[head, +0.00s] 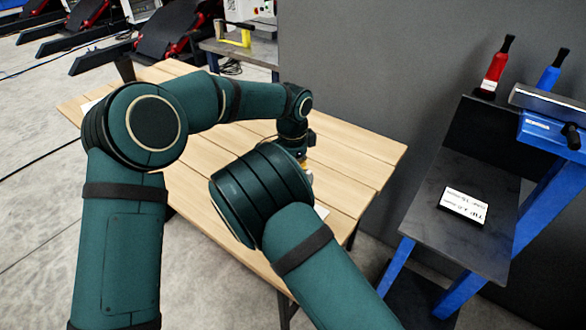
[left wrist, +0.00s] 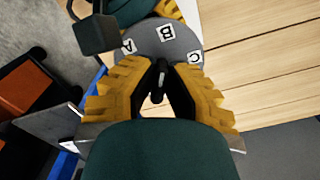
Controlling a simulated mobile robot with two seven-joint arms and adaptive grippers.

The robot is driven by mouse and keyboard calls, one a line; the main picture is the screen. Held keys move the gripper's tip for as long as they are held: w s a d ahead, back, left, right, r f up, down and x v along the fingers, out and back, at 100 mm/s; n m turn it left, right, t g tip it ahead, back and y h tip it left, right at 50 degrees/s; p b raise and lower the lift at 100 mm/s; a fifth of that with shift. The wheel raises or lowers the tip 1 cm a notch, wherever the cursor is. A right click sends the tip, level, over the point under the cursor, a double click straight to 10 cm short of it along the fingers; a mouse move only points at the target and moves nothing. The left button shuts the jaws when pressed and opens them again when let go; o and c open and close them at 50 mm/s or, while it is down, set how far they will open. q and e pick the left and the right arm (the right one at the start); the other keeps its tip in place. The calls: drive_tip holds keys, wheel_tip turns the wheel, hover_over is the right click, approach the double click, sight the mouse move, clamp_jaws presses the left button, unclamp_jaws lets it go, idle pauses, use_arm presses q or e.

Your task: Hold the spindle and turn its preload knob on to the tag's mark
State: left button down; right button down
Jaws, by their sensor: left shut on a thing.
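In the left wrist view a grey dial disc (left wrist: 180,48) bears white labels A, B and C. My left gripper (left wrist: 158,82) has yellow fingers with dark pads, shut on a small dark knob (left wrist: 157,97) in front of the disc. Yellow finger parts (left wrist: 172,9), apparently of my right gripper, show at the top edge beyond the disc; their tips are hidden. In the head view my arms hide the spindle and most of both grippers. A white tag (head: 466,205) with dark print, seen upside down, lies on a dark shelf; its mark is not clearly readable.
The slatted wooden table (head: 355,150) is mostly clear at the right. A dark block (left wrist: 97,34) stands near the disc at upper left.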

use_arm(q)
drive_tip(key=m, duration=0.6)
drive_tip(key=shift+w+f, duration=0.1)
drive_tip(key=shift+w, duration=0.05)
drive_tip(key=m, duration=0.5)
drive_tip(key=shift+w+m, duration=0.1)
drive_tip(key=shift+m, duration=0.3)
drive_tip(key=c, duration=1)
unclamp_jaws()
drive_tip(key=shift+r, duration=0.2)
wheel_tip(320, 180, up, 12)
drive_tip(key=shift+f, duration=0.15)
